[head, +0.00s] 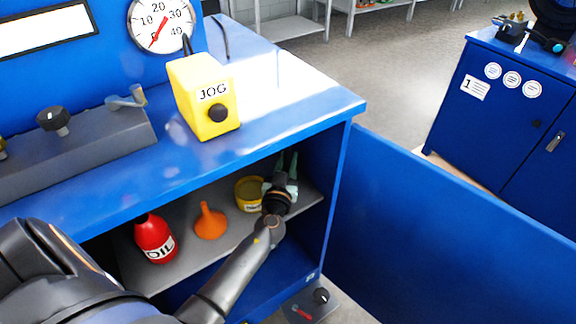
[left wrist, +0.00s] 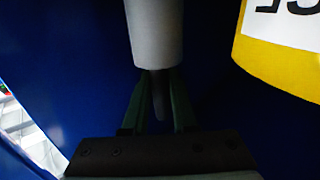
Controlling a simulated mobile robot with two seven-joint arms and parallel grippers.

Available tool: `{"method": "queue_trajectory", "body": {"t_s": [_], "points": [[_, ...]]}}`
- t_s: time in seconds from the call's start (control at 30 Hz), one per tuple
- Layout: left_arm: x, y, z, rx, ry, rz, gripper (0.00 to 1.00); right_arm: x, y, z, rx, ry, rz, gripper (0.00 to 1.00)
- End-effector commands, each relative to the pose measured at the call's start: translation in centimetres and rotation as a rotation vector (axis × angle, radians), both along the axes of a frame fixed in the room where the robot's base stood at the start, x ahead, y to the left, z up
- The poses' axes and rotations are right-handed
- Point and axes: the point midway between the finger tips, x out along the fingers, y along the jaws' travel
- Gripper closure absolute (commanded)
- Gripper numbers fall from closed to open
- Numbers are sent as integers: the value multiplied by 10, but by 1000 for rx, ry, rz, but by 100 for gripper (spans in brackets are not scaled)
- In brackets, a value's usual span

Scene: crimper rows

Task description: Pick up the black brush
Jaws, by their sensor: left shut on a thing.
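My left gripper (head: 284,178) reaches into the blue cabinet, beside the yellow tin on the shelf. In the left wrist view its greenish fingers (left wrist: 160,88) are closed on a thin dark stem. The stem joins a thick pale grey cylinder (left wrist: 154,32) at the top of that view. This looks like the black brush (left wrist: 159,100), though little black shows and its far end is out of view. In the head view the held thing is mostly hidden by the gripper and wrist. My right gripper is not in view.
On the shelf (head: 185,262) stand a yellow tin (head: 249,195), an orange funnel (head: 209,224) and a red oil bottle (head: 155,240). The cabinet top (head: 270,103) overhangs the gripper. An open blue door (head: 450,235) extends right. A yellow JOG box (head: 204,98) sits on top.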

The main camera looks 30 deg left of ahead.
Motion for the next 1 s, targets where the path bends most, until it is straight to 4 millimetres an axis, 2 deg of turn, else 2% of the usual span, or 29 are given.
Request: {"method": "queue_trajectory", "body": {"t_s": [0.17, 0.27, 0.5, 0.7, 0.83, 1.0], "points": [[0, 0, 3, -1, -1, 0, 100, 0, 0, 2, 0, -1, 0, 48], [0, 0, 12, -2, -2, 1, 100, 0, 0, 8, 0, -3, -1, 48], [0, 0, 61, -3, -5, 1, 100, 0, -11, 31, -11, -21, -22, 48], [0, 0, 91, -1, -2, 0, 100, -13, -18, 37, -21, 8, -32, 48], [0, 0, 100, 0, -1, 0, 100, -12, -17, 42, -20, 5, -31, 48], [0, 0, 101, -1, -1, 0, 100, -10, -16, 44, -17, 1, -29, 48]]}}
